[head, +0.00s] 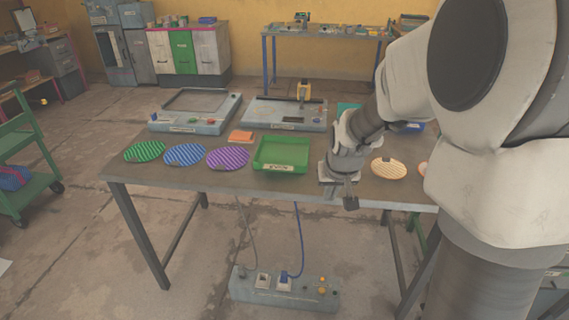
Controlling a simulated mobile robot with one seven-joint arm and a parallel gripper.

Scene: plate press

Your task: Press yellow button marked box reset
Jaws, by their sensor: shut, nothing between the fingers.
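A grey box (248,293) with sockets and small buttons sits on the floor below the table. A small yellow-orange button (322,279) is on its right end, with other small buttons close by. The lettering on the box is too small to read, so I cannot tell which button is marked box reset. My gripper (350,204) is shut and empty, pointing down at the table's front edge. In the picture it is above and to the right of the box, apart from the buttons.
The table (130,171) holds green, blue, purple and yellow-striped plates, a green tray (280,144) and two grey machines at the back. A grey cable and a blue cable (298,240) hang to the box. A table leg (140,235) stands left; open floor lies before the table.

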